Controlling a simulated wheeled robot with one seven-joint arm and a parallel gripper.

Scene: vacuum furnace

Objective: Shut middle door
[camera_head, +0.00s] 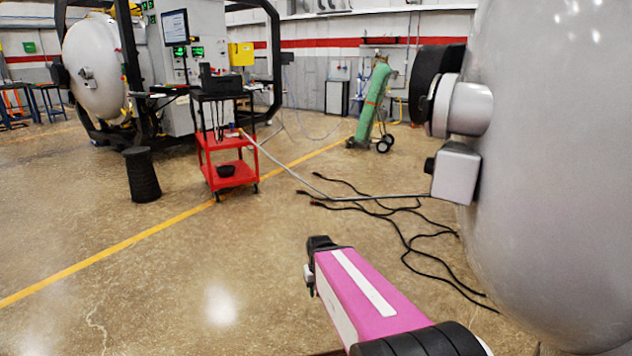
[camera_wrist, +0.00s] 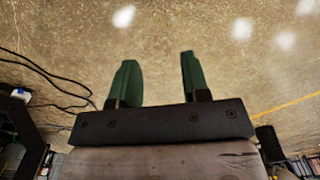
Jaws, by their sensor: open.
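A large rounded pale grey metal shell (camera_head: 560,170) fills the right side of the head view, with a round flanged port and a small box on its left face. It may be the middle door, but I cannot tell, and its edge and hinge are out of view. My gripper (camera_wrist: 158,75) shows in the wrist view with two green fingers apart and nothing between them, over bare floor. In the head view, my pink arm reaches forward at the lower middle, left of the shell and apart from it in the picture.
Black cables (camera_head: 410,235) lie on the floor near the shell. A red cart (camera_head: 228,175), a black bin (camera_head: 142,174) and a green cylinder on a trolley (camera_head: 374,103) stand farther back. Another furnace with a rounded door (camera_head: 93,68) is at the back left. The left floor is clear.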

